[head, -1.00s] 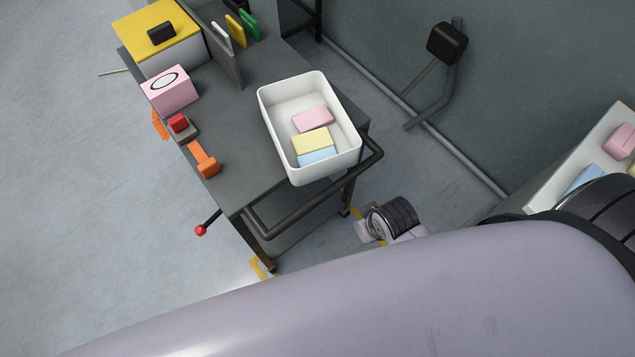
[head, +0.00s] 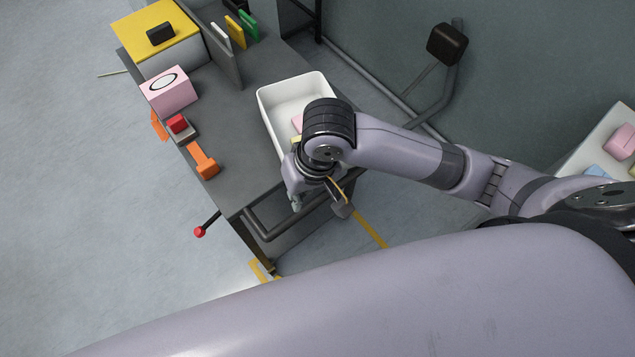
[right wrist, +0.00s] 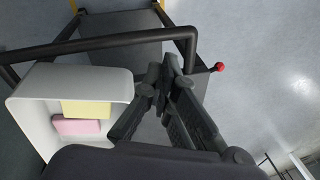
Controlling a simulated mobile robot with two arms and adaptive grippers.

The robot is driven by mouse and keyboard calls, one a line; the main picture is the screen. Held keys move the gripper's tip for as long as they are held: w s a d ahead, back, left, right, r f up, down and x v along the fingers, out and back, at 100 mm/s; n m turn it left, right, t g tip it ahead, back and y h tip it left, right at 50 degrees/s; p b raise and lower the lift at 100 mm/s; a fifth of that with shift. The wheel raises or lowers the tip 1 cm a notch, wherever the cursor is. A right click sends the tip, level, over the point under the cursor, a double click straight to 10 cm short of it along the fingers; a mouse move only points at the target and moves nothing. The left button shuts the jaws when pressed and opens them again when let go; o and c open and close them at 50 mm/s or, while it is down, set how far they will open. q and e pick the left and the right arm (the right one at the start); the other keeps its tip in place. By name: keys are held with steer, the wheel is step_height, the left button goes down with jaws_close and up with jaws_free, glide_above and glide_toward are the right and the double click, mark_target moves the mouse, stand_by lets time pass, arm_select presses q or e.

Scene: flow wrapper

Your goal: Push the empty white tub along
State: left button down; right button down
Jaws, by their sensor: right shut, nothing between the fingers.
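The white tub (head: 288,88) stands on the dark cart. It is not empty: pink and yellow blocks show inside it, and it shows in the right wrist view too (right wrist: 38,88). The yellow block (right wrist: 88,109) and the pink block (right wrist: 75,127) are clearest there. My right gripper (head: 297,203) is at the tub's near end, by the cart's handle, and my wrist hides much of the tub. In the right wrist view its fingers (right wrist: 166,68) are shut and empty beside the tub's wall; I cannot tell if they touch it. My left gripper is out of view.
The cart's dark handle bar (head: 262,230) runs close to my right gripper. An orange object (head: 202,160), a red-topped block (head: 178,124) and a pink box (head: 169,91) stand along the cart's left side. Free cart top (head: 235,130) lies left of the tub. Another white container (head: 592,140) is at right.

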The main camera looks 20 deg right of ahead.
steer(key=w+d+m+h, duration=0.1)
steer(key=d+m+h, duration=0.1)
steer(key=d, duration=0.3)
steer(key=shift+g, duration=0.4)
step_height(320, 180, down, 9)
steer(key=shift+d+f, duration=0.1)
steer(key=shift+f, duration=0.05)
steer(key=w, duration=0.3)
steer(key=shift+w+d+p, duration=0.15)
steer(key=shift+p, duration=0.2)
steer(key=shift+w+f, duration=0.1)
steer(key=shift+w, duration=0.3)
